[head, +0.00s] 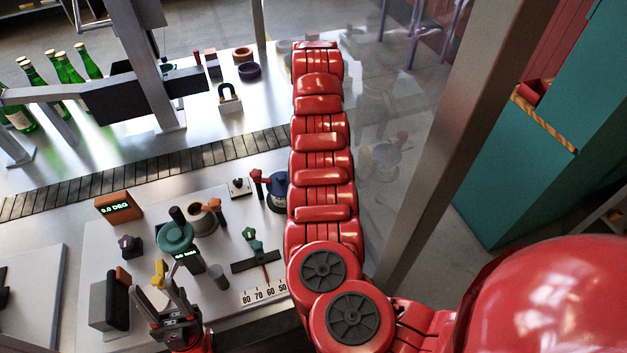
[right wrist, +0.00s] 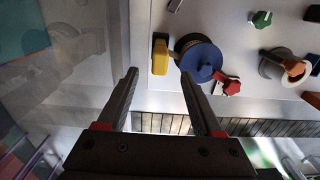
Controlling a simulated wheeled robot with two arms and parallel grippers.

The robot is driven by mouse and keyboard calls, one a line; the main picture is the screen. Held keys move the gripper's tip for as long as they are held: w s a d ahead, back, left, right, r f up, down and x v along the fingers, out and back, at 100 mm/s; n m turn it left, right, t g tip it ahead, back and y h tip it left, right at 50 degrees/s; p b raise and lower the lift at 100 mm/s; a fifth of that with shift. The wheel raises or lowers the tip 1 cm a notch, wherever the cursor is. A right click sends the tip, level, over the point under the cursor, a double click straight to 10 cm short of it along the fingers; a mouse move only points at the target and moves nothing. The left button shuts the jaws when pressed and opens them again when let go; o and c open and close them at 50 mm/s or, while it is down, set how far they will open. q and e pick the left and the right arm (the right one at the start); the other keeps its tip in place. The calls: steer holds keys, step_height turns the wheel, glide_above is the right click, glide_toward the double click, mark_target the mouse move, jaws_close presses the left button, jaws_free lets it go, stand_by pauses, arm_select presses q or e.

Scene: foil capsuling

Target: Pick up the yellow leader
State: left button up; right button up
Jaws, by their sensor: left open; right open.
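Two yellow things show, and I cannot tell for certain which is the leader. In the right wrist view a yellow block (right wrist: 160,57) stands beside a blue round spool-like part (right wrist: 200,60). My right gripper (right wrist: 158,74) is open and empty there, its fingertips pointing toward the block. In the head view my red right arm hides that block and the right gripper. A small yellow piece (head: 159,272) is on the panel at the lower left of the head view. My left gripper (head: 162,299) is open close in front of it; contact cannot be told.
A slatted conveyor (head: 150,171) runs behind the panel. Green bottles (head: 68,68) stand at the back left. A teal handwheel (head: 176,237), a red-handled blue part (head: 277,190) and an orange display (head: 119,206) crowd the panel. A metal post (head: 440,130) rises right of my right arm.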

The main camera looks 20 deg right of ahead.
step_height(320, 180, down, 7)
steer(key=shift+d+f+p, duration=0.1)
steer(key=shift+p, duration=0.3)
steer(key=shift+w+f, duration=0.1)
steer(key=shift+f, duration=3)
jaws_close()
